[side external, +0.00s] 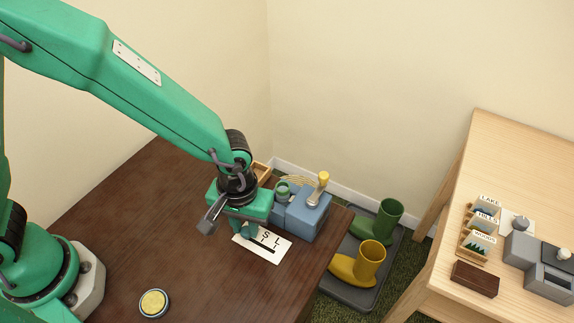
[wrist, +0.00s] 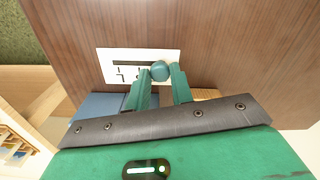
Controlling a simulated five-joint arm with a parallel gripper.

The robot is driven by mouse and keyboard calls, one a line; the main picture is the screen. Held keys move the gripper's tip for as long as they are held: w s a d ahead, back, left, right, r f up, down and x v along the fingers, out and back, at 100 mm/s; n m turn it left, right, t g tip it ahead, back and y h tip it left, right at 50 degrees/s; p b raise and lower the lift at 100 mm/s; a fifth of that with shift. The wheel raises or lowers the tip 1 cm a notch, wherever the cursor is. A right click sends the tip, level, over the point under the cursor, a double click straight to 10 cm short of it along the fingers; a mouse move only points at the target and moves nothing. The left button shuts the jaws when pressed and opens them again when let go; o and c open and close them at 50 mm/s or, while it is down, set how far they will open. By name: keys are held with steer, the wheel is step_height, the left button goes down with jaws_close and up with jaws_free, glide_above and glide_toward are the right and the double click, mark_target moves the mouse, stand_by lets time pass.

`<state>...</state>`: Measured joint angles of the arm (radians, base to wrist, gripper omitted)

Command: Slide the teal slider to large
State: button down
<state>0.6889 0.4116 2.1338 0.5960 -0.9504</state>
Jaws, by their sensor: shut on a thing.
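The slider plate (side external: 274,252) is a white card on the dark table, with a black slot and the letters S and L. It also shows in the wrist view (wrist: 107,55). The teal slider (wrist: 160,70) is a round knob at the right end of the visible slot in the wrist view. In the side view this is the left end, by the S, away from the L. My gripper (wrist: 160,76) has its two teal fingers closed on the knob's sides. In the side view my gripper (side external: 247,230) hides the knob and part of the plate.
A yellow button (side external: 154,303) sits near the front. The table's right edge is close, with boots (side external: 372,262) on a floor tray beyond.

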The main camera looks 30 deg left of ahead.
mark_target(274, 252)
steer(key=shift+d, duration=3.35)
steer(key=c, duration=1.2)
jaws_free()
steer(key=shift+a+r, duration=0.1)
step_height(274, 252, up, 8)
